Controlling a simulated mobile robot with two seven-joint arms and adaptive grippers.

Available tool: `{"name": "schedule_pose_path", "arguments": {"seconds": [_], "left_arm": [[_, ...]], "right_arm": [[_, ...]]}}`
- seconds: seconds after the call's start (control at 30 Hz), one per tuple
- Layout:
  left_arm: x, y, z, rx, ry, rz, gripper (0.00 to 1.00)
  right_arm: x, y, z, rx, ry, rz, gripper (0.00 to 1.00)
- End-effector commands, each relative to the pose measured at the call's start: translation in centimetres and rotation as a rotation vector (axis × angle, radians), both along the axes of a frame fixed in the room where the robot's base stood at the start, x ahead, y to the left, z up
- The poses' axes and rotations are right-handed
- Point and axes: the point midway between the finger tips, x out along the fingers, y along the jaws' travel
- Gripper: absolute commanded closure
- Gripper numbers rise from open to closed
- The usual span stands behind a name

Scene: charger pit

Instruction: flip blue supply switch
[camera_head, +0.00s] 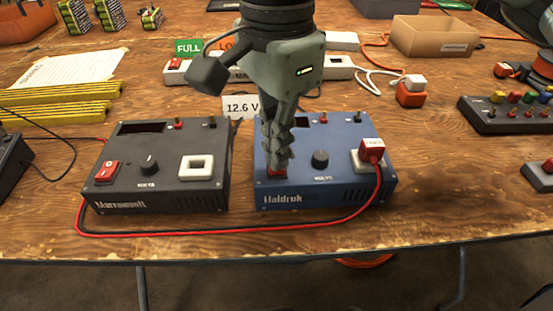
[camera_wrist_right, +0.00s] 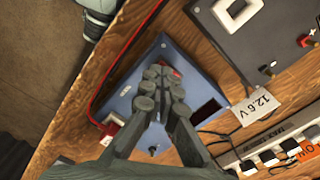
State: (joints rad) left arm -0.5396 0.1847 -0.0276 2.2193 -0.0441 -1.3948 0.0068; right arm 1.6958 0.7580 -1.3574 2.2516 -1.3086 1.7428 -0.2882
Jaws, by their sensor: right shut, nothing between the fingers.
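The blue supply (camera_head: 330,185) stands on the wooden table, right of the dark supply. Its red switch (camera_head: 277,174) is at the left of its top face, mostly hidden behind the fingertips. My right gripper (camera_head: 276,163) is shut and empty, pointing down with its fingertips at the switch; I cannot tell whether they touch it. In the right wrist view, my right gripper's fingers (camera_wrist_right: 160,77) lie over the blue supply (camera_wrist_right: 188,68), and a bit of the red switch (camera_wrist_right: 174,72) shows beside the tips. The switch's position cannot be told. My left gripper is not in view.
The dark supply (camera_head: 140,192) has its own red switch (camera_head: 106,171). A red plug (camera_head: 371,150) sits on the blue supply, its red cable running along the table front. A 12.6 V card (camera_head: 240,106) stands behind. A power strip and cardboard box (camera_head: 432,37) are farther back.

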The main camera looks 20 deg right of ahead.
Motion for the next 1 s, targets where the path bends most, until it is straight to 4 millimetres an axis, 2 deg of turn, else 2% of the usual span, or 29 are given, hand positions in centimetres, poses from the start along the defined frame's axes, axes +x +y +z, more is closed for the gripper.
{"name": "schedule_pose_path", "arguments": {"seconds": [0.7,1.0], "left_arm": [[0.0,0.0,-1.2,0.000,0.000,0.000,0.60],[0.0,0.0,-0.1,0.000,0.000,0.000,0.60]], "right_arm": [[0.0,0.0,-1.1,0.000,0.001,0.000,1.00],[0.0,0.0,0.8,0.000,0.000,0.000,1.00]]}}
